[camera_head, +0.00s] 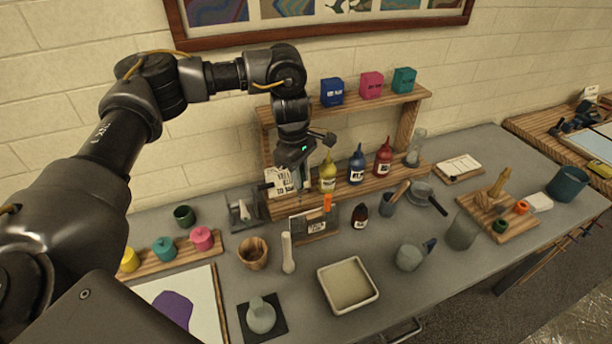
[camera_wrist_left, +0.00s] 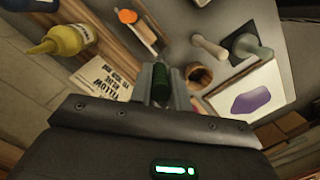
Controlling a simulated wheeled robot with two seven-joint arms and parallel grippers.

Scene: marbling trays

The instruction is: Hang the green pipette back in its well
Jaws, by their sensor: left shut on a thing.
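My left gripper (camera_head: 298,184) hangs in front of the wooden shelf, fingers pointing down. In the left wrist view the fingers (camera_wrist_left: 161,86) are shut on the ridged dark green top of the green pipette (camera_wrist_left: 162,76). The rest of the pipette is hidden, and I cannot make it out clearly in the head view. A small wooden stand (camera_head: 318,236) with a label and an orange-topped piece (camera_head: 327,202) stands on the table, below and slightly right of the gripper. The stand also shows in the left wrist view (camera_wrist_left: 135,28). I cannot make out its separate wells.
Yellow (camera_head: 327,177), blue (camera_head: 357,167) and red (camera_head: 383,158) bottles stand on the shelf just right of my gripper. A wooden cup (camera_head: 253,254), a pestle (camera_head: 288,254), a small dark bottle (camera_head: 360,216) and a square tray (camera_head: 347,286) are in front. A white card stands behind the gripper.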

